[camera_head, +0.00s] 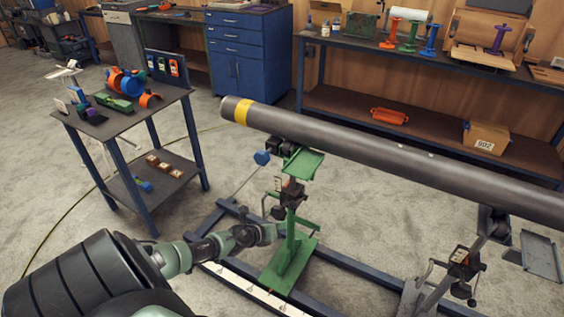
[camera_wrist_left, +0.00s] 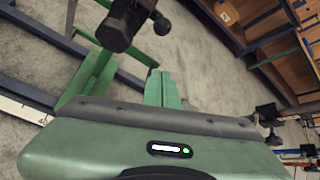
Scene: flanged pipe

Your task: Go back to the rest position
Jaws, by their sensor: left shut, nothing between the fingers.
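My left gripper (camera_head: 268,232) reaches in from the lower left, low beside the post of the green pipe stand (camera_head: 292,262). I cannot tell whether it touches the stand. In the left wrist view its fingers (camera_wrist_left: 163,86) are together with nothing held, and part of the green stand (camera_wrist_left: 88,80) shows beyond them. The long grey pipe (camera_head: 385,155) with a yellow band near its left end lies on the supports, above and behind the gripper. My right gripper is not in view.
The blue floor frame (camera_head: 345,262) runs under the stands. A second pipe support (camera_head: 462,262) stands at the right. A small cart (camera_head: 120,125) with parts is at the left. A blue cabinet (camera_head: 240,65) and workbench (camera_head: 400,52) stand behind. Open floor lies between cart and stand.

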